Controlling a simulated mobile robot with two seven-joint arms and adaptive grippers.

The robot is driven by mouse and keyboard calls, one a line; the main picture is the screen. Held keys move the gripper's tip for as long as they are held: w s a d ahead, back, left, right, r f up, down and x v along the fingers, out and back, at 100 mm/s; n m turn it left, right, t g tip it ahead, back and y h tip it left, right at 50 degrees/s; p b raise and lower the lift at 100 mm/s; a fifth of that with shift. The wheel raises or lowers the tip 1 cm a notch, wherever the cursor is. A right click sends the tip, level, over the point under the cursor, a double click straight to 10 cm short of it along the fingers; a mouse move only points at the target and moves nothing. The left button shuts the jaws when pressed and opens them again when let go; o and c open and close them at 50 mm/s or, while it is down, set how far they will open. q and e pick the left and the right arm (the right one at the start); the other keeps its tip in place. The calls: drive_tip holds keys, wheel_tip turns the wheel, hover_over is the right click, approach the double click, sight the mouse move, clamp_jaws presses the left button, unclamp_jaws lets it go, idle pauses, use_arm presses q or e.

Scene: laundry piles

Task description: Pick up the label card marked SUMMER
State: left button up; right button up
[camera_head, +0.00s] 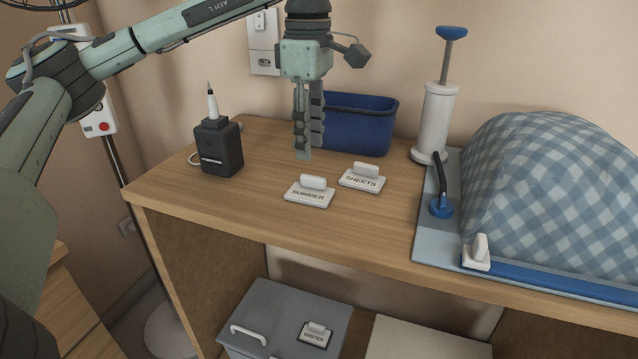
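The SUMMER label card (309,194) is a small white card with a raised grip on top. It lies on the wooden tabletop near the middle of the head view, its dark lettering facing me. A similar card marked SHEETS (362,180) lies just behind it to the right, apart from it. My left gripper (310,151) points down above the table, behind and above the SUMMER card, and does not touch it. Its two fingers are seen nearly edge-on, with tips offset from each other; it looks open and holds nothing. My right gripper is not in view.
A blue bin (360,125) stands behind the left gripper. A black device (218,147) with a pointed bottle is at left. A white hand pump (435,120) and a checked bundle (550,185) on a tray fill the right. Below is a grey box (270,310) with a WINTER card (316,334).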

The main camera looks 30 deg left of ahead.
sight(315, 177)
use_arm(q)
drive_tip(key=f, duration=0.4)
drive_tip(key=d+f, duration=0.1)
drive_tip(key=f, duration=0.1)
drive_tip(key=shift+w+f, duration=0.1)
drive_tip(key=shift+f, duration=0.1)
drive_tip(key=shift+c, duration=0.2)
clamp_jaws()
